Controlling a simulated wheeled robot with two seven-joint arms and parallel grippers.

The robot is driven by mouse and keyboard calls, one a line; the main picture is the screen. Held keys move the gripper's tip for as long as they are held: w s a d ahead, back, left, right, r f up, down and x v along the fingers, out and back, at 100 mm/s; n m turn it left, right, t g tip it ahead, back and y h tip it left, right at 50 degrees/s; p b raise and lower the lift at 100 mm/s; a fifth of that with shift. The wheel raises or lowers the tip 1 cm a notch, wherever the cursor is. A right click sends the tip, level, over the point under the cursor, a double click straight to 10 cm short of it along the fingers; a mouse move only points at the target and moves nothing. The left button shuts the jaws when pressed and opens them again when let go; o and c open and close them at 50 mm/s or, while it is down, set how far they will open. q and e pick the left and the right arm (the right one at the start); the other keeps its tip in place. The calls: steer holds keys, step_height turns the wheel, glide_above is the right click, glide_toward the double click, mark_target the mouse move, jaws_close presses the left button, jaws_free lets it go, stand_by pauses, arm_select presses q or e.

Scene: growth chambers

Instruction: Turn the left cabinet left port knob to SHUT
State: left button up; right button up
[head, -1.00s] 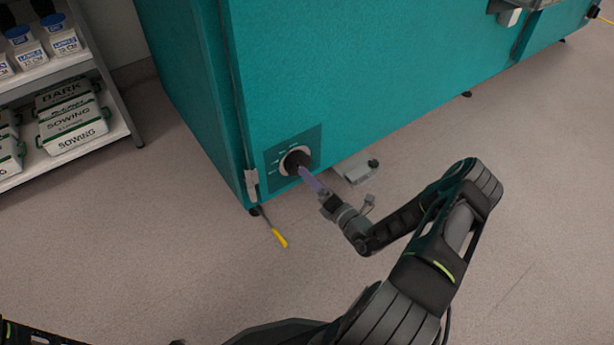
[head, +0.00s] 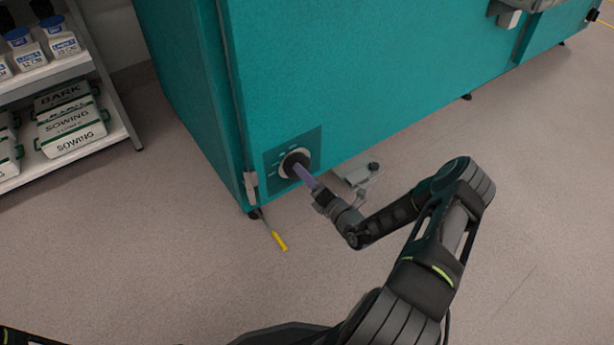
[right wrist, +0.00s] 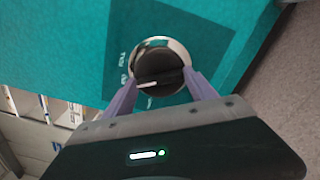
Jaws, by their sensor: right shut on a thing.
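The port knob (head: 294,164) is a dark round knob in a pale ring on a darker teal plate, low on the teal cabinet (head: 290,80). In the right wrist view the knob (right wrist: 157,66) shows a raised grip bar with a white pointer line. My right gripper (head: 301,172) reaches it from the front right. In the right wrist view its two purple fingers (right wrist: 158,86) are shut on the knob's bar, one on each side. The plate's labels are too small to read surely. My left gripper is not in view.
A grey shelf (head: 95,155) with labelled boxes and bottles stands at the left. A yellow-handled tool (head: 279,241) lies on the floor by the cabinet corner. A grey device (head: 357,175) lies beneath the front edge.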

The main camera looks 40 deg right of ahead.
steer(key=c, duration=0.6)
steer(key=shift+o, duration=0.2)
steer(key=shift+n+p, duration=3.7)
steer(key=shift+n, duration=2.3)
steer(key=o, duration=1.4)
steer(key=shift+c, duration=0.2)
